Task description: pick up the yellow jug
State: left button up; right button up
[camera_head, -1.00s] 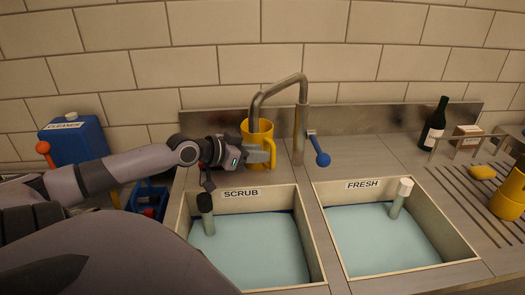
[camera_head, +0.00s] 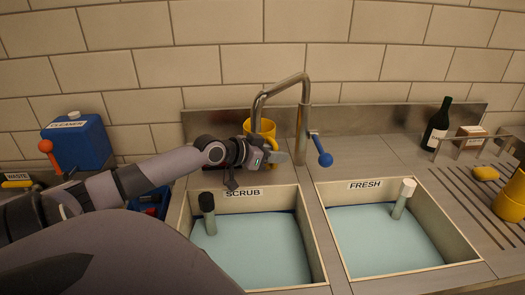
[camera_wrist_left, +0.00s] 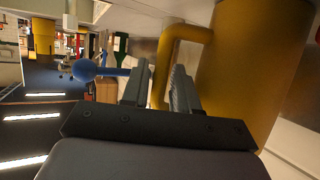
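The yellow jug (camera_head: 261,127) stands upright behind the scrub basin, partly hidden by the faucet and my left gripper. It fills the right side of the left wrist view (camera_wrist_left: 262,70), with its handle (camera_wrist_left: 160,75) to the left of the body. My left gripper (camera_head: 283,157) is at the jug's handle side, low in front of it. In the left wrist view its two fingers (camera_wrist_left: 160,88) are apart, with the handle showing in the gap between them. I see no clear contact on both sides. My right gripper is not in view.
The steel faucet (camera_head: 303,110) with a blue lever (camera_head: 324,158) rises close to the gripper. Two water-filled basins, scrub (camera_head: 255,250) and fresh (camera_head: 385,235), lie in front. A blue cleaner canister (camera_head: 82,145) stands left. A bottle (camera_head: 436,128) and another yellow vessel (camera_head: 510,198) stand right.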

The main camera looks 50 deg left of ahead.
pick_arm(q)
jog(key=shift+w, duration=0.1)
grip_shut()
jog(key=shift+r, duration=0.1)
